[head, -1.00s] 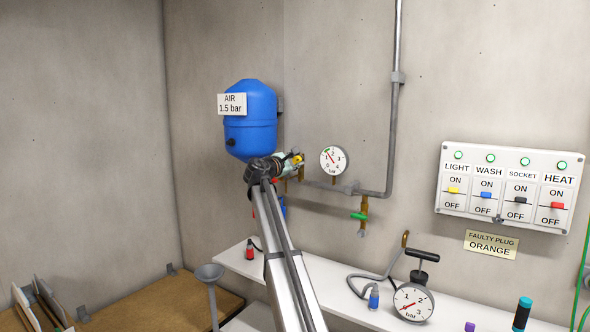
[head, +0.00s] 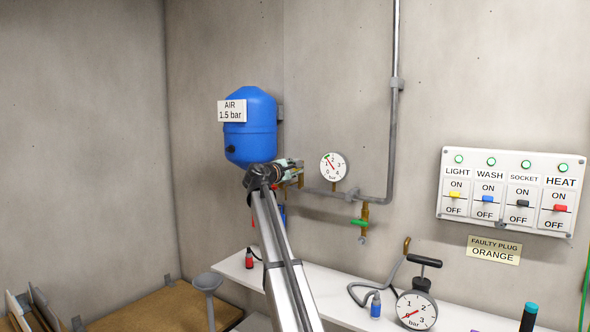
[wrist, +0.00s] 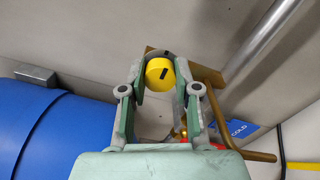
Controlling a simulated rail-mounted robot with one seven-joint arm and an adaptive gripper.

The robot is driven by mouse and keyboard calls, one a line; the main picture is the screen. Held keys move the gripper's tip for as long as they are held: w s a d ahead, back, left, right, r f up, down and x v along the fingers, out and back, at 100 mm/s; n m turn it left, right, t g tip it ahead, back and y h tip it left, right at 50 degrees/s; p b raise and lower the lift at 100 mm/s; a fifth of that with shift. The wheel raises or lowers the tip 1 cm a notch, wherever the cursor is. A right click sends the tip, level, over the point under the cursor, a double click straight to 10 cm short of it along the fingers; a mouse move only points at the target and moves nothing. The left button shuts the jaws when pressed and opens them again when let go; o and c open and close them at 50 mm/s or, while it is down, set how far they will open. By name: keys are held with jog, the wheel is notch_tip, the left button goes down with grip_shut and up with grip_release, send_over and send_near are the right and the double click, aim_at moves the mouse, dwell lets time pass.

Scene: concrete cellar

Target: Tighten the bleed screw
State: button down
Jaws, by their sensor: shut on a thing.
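The bleed screw shows in the wrist view as a round yellow knob (wrist: 160,74) with a black mark, in front of a brass fitting (wrist: 207,76). My gripper (wrist: 160,80) is shut on the knob, with one green-grey finger on each side of it. In the head view my gripper (head: 292,170) is beside the lower right of the blue air vessel (head: 250,128), and the knob is hidden there. The wall pressure gauge (head: 333,166) is just to the right of my gripper.
The blue vessel (wrist: 45,130) fills the left of the wrist view. A brass pipe (wrist: 225,128) and a blue COLD label (wrist: 240,129) are close on the right. Below, a white shelf (head: 335,300) holds a pump gauge (head: 415,311) and small bottles. A switch panel (head: 508,192) is far right.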

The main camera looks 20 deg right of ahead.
jog(key=c, duration=0.8)
grip_release()
jog(key=v, duration=1.2)
